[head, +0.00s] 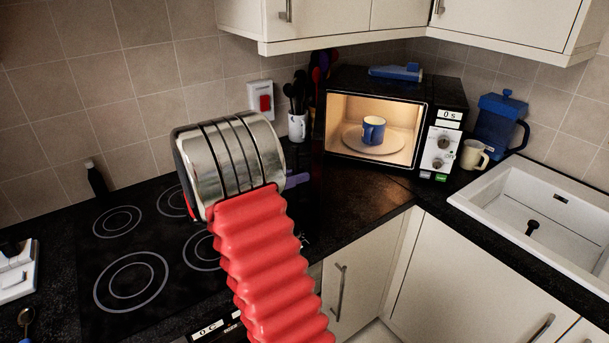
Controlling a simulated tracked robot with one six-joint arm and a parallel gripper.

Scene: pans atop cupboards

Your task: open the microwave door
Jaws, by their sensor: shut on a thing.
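The black microwave (451,101) stands in the back corner of the counter. Its lit cavity shows clearly, with a blue mug (373,130) on the turntable (355,139). The door (317,150) appears swung out at the left side, as a dark panel seen nearly edge-on; its exact angle is hard to tell. My gripper (298,180) shows only as a small purple-blue part beside the door's near edge and appears shut on the door. My silver wrist and red sleeved arm hide the rest of it.
A black hob (104,251) lies at the left. A utensil pot (298,126) stands behind the arm. A cream mug (471,154) and a blue jug (498,121) stand right of the microwave, near the white sink (500,206). Counter before the microwave is clear. Wall cupboards hang above.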

